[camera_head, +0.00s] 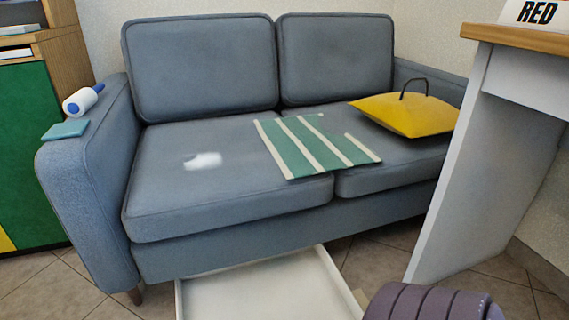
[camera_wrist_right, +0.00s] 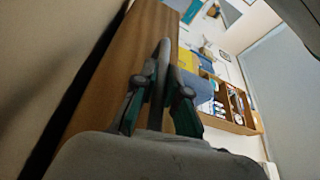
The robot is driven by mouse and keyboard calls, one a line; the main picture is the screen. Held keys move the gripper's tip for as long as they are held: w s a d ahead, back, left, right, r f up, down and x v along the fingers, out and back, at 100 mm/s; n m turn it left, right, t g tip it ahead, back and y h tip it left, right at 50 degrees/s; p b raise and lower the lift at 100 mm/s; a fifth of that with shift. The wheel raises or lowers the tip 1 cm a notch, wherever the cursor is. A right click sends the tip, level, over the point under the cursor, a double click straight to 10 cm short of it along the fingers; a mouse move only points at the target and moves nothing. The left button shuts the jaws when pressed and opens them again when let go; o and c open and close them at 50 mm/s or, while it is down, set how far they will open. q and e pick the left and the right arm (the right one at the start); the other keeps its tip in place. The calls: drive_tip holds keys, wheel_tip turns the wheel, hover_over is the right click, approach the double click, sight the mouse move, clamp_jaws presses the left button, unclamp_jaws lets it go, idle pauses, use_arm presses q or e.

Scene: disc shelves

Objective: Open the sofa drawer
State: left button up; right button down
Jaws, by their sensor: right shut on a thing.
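The grey-blue sofa (camera_head: 235,215) stands against the wall in the head view. A shallow white drawer (camera_head: 265,285) extends out from under its front edge, and its inside looks empty. The picture's lower edge cuts off the drawer's near end. In the right wrist view, my right gripper (camera_wrist_right: 162,82) is shut on a thin grey handle (camera_wrist_right: 164,52), with a finger on each side. A brown wooden panel (camera_wrist_right: 112,70) lies beside the handle; it looks like the drawer's front. My left gripper is not in view.
A white desk (camera_head: 500,150) with a wooden top stands close on the right. A green cabinet (camera_head: 28,155) stands left of the sofa. On the sofa lie a striped green cloth (camera_head: 310,145), a yellow bag (camera_head: 405,115), a white patch and a lint roller (camera_head: 82,99). Tiled floor shows around.

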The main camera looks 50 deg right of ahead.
drive_tip(key=shift+s+a, duration=0.15)
drive_tip(key=shift+s, duration=0.2)
drive_tip(key=c, duration=1.2)
unclamp_jaws()
drive_tip(key=v, duration=1.2)
